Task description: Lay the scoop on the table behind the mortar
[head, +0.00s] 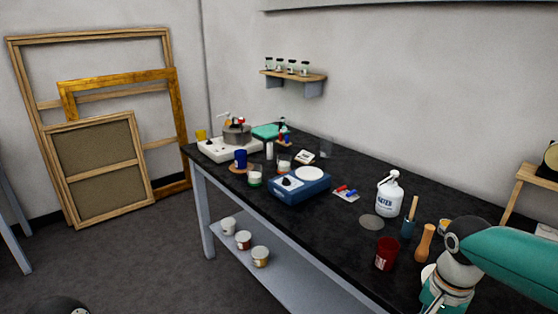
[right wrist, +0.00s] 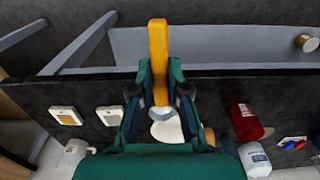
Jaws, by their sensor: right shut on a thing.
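My right gripper (right wrist: 160,72) is shut on the scoop (right wrist: 158,38), whose yellow-orange handle sticks out between the green fingers in the right wrist view. A grey rounded end shows lower between the fingers. In the head view my right gripper (head: 438,303) is at the bottom right, over the near part of the table, and the scoop is hidden there. A white round thing, seemingly the mortar (right wrist: 168,132), lies beyond the fingers, partly covered. It also shows in the head view (head: 428,272), mostly behind my gripper.
On the black table (head: 330,229), a red jar (head: 386,253), a wooden pestle-like piece (head: 425,243), a blue cup with a stick (head: 408,228) and a white water bottle (head: 389,194) stand near my right gripper. A blue scale (head: 300,187) stands further left.

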